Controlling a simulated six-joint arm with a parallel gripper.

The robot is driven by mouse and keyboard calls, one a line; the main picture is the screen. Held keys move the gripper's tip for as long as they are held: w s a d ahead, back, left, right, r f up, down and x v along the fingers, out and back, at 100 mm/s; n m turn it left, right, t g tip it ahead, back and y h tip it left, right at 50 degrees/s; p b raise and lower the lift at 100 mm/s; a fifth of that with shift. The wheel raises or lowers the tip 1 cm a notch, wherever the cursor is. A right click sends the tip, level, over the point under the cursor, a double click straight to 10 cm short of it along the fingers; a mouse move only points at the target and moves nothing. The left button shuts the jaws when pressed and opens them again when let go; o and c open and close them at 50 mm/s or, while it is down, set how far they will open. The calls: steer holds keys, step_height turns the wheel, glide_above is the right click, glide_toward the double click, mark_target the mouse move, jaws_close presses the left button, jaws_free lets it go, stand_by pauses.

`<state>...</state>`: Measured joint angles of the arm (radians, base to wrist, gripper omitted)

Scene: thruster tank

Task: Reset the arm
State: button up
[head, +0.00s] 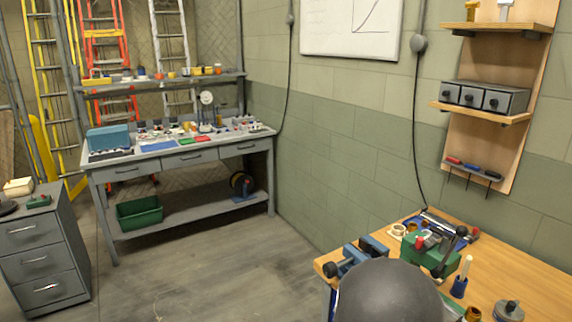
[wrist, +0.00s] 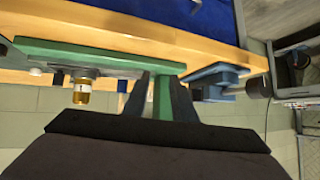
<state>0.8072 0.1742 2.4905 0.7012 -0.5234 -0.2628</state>
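In the wrist view, my gripper (wrist: 161,95) shows two dark fingers standing apart, with a green upright bar between them. I cannot tell whether the fingers touch the bar. The bar joins a long green plate (wrist: 75,50) at the wooden table's edge, and a brass-coloured fitting (wrist: 82,92) hangs from the plate. In the head view, a dark rounded part of my arm fills the lower middle and my fingers do not show. A green device (head: 430,258) with a dark lever stands on the wooden table behind it.
The wooden table (head: 535,285) also holds a blue clamp (head: 350,258), a blue-based handle (head: 461,280) and a round metal piece (head: 508,310). Shelves (head: 488,115) hang above it. A grey workbench (head: 180,160) and drawer cabinet (head: 45,255) stand left, with clear floor between.

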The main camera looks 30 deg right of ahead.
steer(key=w+a+f+n+t+y+p, duration=0.1)
steer(key=w+a+n+y, duration=0.35)
steer(key=a, duration=0.65)
steer(key=w+a+f+n+t+y+p, duration=0.1)
steer(key=w+a+n+y, duration=0.3)
steer(key=a, duration=0.7)
steer(key=s+a+r+n+g+y+p, duration=0.1)
steer(key=s+a+n+g, duration=0.4)
steer(key=s+a, duration=0.6)
steer(key=a+n, duration=0.1)
steer(key=a, duration=0.3)
steer(key=shift+s+a+n+g+y, duration=0.15)
steer(key=shift+a+n+g+y, duration=0.1)
steer(key=shift+n+g+y, duration=0.1)
steer(key=shift+r, duration=0.1)
